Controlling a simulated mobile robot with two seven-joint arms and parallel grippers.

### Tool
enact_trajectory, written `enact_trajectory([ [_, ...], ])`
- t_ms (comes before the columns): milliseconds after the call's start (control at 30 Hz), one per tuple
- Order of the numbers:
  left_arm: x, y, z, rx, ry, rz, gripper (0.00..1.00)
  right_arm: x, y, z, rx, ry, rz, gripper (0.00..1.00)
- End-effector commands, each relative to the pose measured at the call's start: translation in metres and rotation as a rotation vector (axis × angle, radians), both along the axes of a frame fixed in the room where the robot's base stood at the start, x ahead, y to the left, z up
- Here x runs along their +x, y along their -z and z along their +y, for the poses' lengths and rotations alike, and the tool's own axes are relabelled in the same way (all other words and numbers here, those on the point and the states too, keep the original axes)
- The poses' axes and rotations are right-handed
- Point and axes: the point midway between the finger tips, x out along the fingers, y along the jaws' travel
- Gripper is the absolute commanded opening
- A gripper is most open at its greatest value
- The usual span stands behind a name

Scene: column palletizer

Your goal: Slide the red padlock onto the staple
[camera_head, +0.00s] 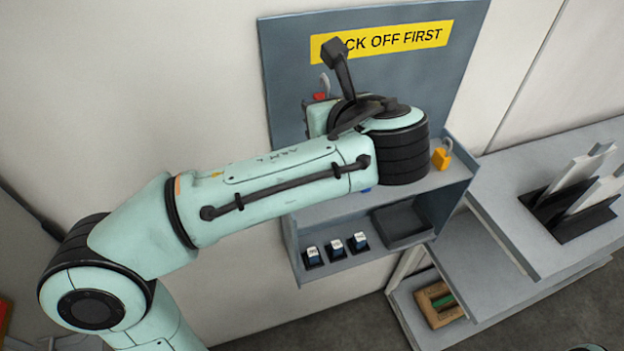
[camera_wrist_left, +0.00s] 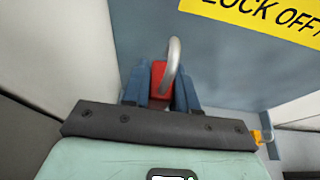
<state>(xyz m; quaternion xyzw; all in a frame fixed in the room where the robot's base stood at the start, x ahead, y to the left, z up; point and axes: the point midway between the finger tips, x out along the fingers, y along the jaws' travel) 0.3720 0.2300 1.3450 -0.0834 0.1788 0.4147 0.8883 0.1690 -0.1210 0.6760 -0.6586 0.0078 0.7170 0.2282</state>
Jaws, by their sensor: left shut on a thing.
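The red padlock (camera_head: 320,97) shows just past my left wrist in the head view, in front of the grey board (camera_head: 287,95). In the left wrist view my left gripper (camera_wrist_left: 160,92) has its two blue fingers shut on the body of the red padlock (camera_wrist_left: 158,74). Its silver shackle stands up above the fingertips, with the grey board behind. In the head view my own wrist hides most of the gripper. I cannot make out the staple in either view. My right gripper is not in view.
A yellow padlock (camera_head: 441,156) stands on the shelf (camera_head: 330,211) right of my wrist. Below are several small blue-and-white blocks (camera_head: 336,248) and a dark tray (camera_head: 402,224). A yellow sign (camera_head: 420,37) tops the board. A grey bench (camera_head: 530,215) stands at right.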

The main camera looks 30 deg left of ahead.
Motion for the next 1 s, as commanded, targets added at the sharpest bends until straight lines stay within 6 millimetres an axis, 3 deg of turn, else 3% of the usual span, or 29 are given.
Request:
enact_trajectory([
  [467,0.000,0.007,0.000,0.001,0.001,0.001,0.00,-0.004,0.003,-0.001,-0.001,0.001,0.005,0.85],
  [1000,-0.001,0.138,-0.001,0.003,0.001,0.005,0.00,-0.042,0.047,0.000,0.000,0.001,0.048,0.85],
])
